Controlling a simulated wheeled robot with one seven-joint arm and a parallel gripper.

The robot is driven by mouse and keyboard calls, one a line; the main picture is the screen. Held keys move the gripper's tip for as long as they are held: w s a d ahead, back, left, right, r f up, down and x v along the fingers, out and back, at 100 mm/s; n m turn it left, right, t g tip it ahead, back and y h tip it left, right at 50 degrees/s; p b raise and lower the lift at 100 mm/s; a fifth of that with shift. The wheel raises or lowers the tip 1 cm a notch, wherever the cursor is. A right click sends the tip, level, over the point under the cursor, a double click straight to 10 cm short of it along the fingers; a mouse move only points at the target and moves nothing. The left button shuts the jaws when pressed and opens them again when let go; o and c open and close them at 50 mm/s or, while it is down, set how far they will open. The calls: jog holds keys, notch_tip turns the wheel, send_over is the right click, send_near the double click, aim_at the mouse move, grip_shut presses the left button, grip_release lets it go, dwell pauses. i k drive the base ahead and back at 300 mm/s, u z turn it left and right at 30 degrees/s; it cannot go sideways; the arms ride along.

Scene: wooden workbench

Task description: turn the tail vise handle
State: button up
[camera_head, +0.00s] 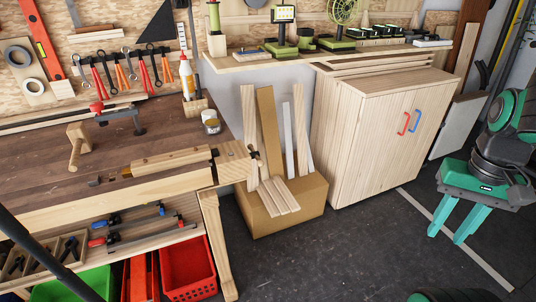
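The tail vise (232,160) is the pale wooden block at the right end of the workbench (120,148). A small dark fitting (255,154) sticks out from its right outer face, where the handle appears to be. It is too small to tell the handle's angle, and it overlaps the boards behind it. My gripper is not in view, so its distance from the vise does not show.
A cardboard box (262,222) with upright boards stands just right of the vise. A wooden cabinet (352,135) is farther right, and a green machine (486,175) stands at the far right. Dark floor (350,255) is clear in front. A red crate (188,270) sits under the bench.

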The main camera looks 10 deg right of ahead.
aim_at(253, 154)
jog(key=i, duration=1)
